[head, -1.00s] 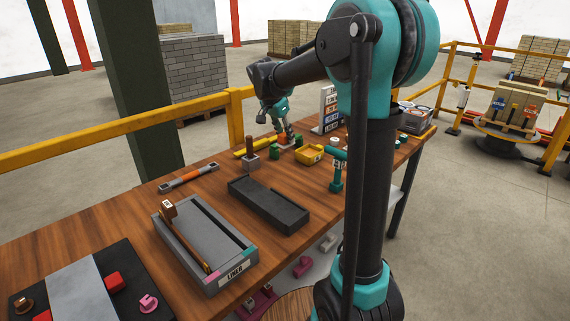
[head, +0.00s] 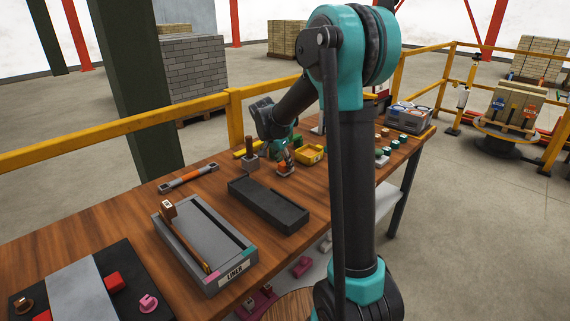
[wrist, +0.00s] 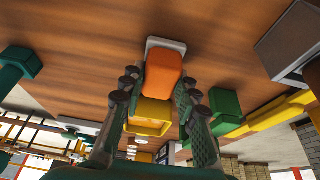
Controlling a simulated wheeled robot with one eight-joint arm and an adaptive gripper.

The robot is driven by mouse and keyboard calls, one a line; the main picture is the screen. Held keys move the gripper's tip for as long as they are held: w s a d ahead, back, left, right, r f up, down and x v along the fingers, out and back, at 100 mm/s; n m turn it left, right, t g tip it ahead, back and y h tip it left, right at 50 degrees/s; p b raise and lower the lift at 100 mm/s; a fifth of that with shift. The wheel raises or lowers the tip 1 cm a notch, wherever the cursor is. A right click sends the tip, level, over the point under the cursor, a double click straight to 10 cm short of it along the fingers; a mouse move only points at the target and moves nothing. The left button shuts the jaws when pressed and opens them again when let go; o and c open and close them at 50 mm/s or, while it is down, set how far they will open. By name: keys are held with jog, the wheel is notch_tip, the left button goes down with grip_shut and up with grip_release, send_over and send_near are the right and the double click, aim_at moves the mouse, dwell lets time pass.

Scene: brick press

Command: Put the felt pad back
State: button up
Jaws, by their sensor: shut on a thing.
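I take the felt pad to be the orange block with a pale grey base (head: 285,169), near the middle of the wooden table (head: 215,205). In the wrist view the orange block (wrist: 163,72) sits between my fingers, its pale base on the far side, toward the table. My gripper (head: 284,160) points down and is shut on the orange block; the wrist view shows a finger on each side (wrist: 158,95). I cannot tell if the base touches the table.
A yellow tray (head: 311,154) stands just right of my gripper, and a grey block with a brown handle (head: 250,163) to its left. A black open tray (head: 268,205) and a grey tray labelled LINER (head: 205,250) lie nearer. Small blocks (head: 384,151) stand at right.

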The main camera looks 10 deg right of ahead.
jog(key=shift+f, duration=0.1)
jog(key=o, duration=1.1)
jog(key=v, duration=1.2)
jog(key=shift+r, duration=0.2)
